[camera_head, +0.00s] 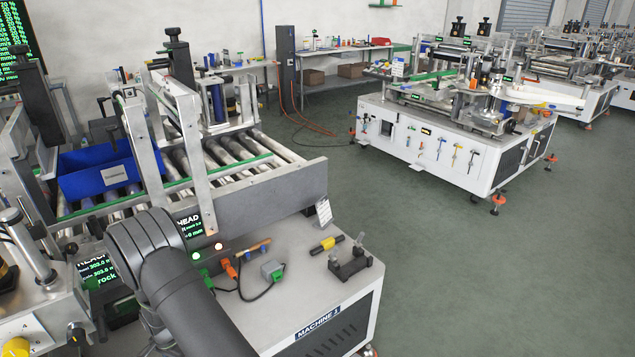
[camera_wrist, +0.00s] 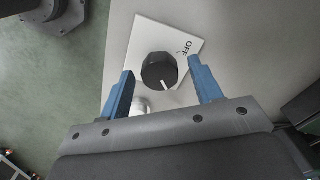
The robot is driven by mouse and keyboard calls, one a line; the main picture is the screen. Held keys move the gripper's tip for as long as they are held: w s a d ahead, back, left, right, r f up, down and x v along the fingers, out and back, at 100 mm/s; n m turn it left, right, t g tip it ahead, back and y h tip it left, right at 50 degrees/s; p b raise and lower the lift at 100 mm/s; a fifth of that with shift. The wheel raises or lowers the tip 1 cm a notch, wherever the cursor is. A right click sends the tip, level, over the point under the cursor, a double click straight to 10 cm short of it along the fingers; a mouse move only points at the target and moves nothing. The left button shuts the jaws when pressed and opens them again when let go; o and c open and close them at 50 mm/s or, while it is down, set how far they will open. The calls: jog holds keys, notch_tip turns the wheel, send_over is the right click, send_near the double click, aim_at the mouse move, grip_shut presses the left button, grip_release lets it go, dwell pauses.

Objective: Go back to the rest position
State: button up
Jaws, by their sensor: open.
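In the wrist view, my gripper (camera_wrist: 157,88) has its two blue fingers spread apart. A black rotary knob (camera_wrist: 159,71) with a white mark shows between and just beyond the fingertips. It sits on a white plate (camera_wrist: 150,32) that reads "OFF". I see no finger touching the knob, and the gap in depth is hard to judge. A small shiny round part (camera_wrist: 141,105) lies beside the left finger. In the head view, my dark arm crosses the lower left in front of the machine, and my gripper is hidden there.
Machine 1 (camera_head: 330,318) has a worktop with a yellow-black cylinder (camera_head: 327,244), a dark bracket (camera_head: 355,264) and a grey-green connector (camera_head: 272,271) on a cable. Open green floor (camera_head: 440,260) lies to the right.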

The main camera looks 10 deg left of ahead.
jog(key=n, duration=0.4)
jog(key=shift+n, duration=1.9)
